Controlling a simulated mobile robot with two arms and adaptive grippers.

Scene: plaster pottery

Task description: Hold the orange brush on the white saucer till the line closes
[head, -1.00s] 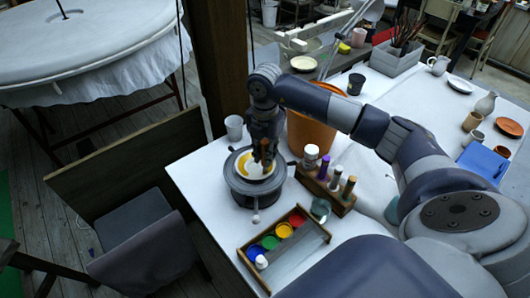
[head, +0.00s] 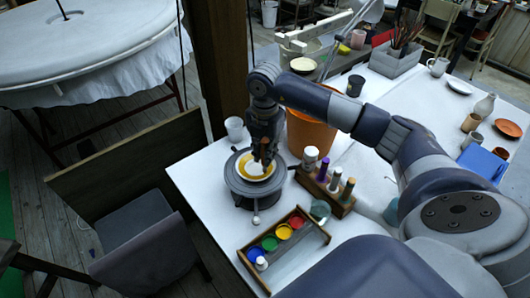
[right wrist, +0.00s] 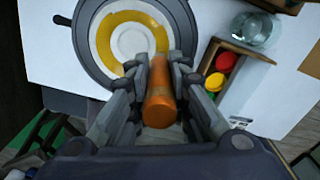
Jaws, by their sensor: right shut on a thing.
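The white saucer (right wrist: 131,38) lies on a round grey turntable (right wrist: 88,62) and bears a broad yellow ring. It also shows in the head view (head: 246,172), partly behind my gripper. In the right wrist view the ring runs along the far, left and near sides; the brush and fingers hide part of it at the lower right. My right gripper (right wrist: 160,92) is shut on the orange brush (right wrist: 160,103), above the saucer's near right part. The brush tip's contact is hidden. My left gripper is not in view.
A paint tray (head: 284,250) with several coloured pots stands in front of the turntable. A wooden rack (head: 327,190) of bottles is to the right. An orange bucket (head: 308,137) stands behind, and a white cup (head: 234,129) at the back left.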

